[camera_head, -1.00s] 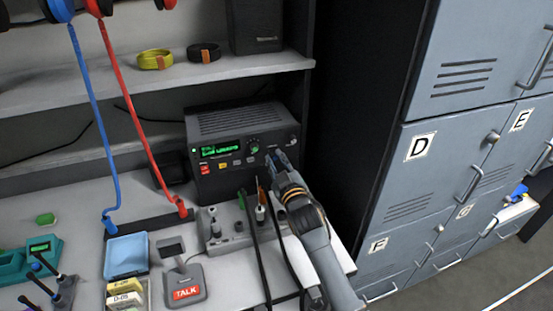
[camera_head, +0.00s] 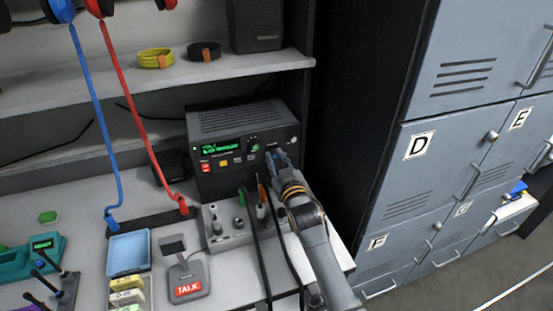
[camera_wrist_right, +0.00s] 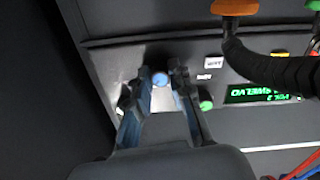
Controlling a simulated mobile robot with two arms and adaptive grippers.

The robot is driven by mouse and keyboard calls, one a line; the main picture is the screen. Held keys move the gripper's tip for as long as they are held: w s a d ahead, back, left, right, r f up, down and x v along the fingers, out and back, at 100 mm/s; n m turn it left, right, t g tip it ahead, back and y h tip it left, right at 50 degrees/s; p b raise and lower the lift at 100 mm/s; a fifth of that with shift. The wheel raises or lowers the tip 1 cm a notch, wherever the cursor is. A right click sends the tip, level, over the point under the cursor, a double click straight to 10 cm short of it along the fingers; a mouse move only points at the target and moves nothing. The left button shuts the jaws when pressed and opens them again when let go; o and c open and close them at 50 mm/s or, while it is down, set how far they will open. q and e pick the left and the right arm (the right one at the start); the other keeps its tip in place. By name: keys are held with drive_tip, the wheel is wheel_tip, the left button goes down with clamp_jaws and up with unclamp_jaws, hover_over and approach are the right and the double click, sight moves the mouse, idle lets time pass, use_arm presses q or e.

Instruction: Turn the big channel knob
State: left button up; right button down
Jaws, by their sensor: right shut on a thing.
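The black radio (camera_head: 242,121) stands on the desk against the shelf, with a lit green display (camera_head: 227,145) on its front. My right gripper (camera_head: 279,157) reaches from the lower right to the right part of the radio's front panel. It is shut on the big channel knob, which the fingers mostly cover in the head view. In the right wrist view the picture is upside down. The fingers (camera_wrist_right: 160,78) lie on either side of a dark knob (camera_wrist_right: 158,52) at the panel, with a round blue spot between them. My left gripper is not in view.
A metal block with upright plugs (camera_head: 229,233) stands in front of the radio, with black cables by my right arm. A TALK microphone base (camera_head: 188,290) and a blue tray (camera_head: 129,253) are to the left. Grey lockers (camera_head: 440,153) stand to the right.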

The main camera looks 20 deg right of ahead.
drive_tip(key=c, duration=1.2)
unclamp_jaws()
drive_tip(key=s, duration=1.2)
drive_tip(key=shift+f, duration=0.1)
